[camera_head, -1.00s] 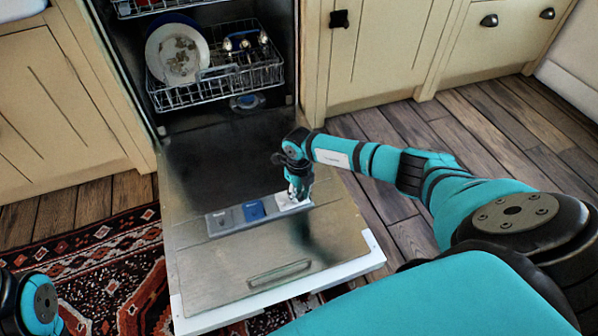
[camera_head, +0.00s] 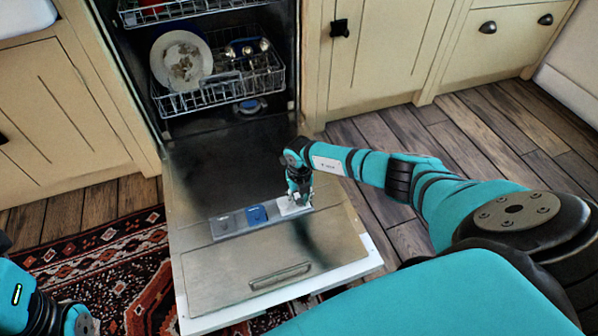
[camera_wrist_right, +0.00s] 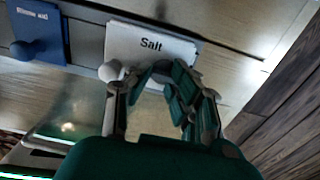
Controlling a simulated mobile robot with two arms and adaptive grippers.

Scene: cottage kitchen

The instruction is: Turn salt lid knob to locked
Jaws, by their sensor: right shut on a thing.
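The white salt lid (camera_head: 294,210) lies at the right end of a row of dispenser lids on the open dishwasher door. In the right wrist view the lid (camera_wrist_right: 150,45) carries the word "Salt". A pale rounded knob (camera_wrist_right: 112,71) shows at its lower left edge, partly behind a finger. My right gripper (camera_head: 299,199) reaches down to this lid; it also shows in the right wrist view (camera_wrist_right: 160,78). It is shut on the salt lid knob, and its fingers hide much of the contact. Parts of my left arm show at lower left, without its gripper's fingers.
A blue lid (camera_head: 257,215) and a grey lid (camera_head: 226,223) sit left of the salt lid. The door (camera_head: 225,277) lies open over the patterned rug (camera_head: 110,270). A rack (camera_head: 225,85) with a plate and other dishes stands inside the dishwasher.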

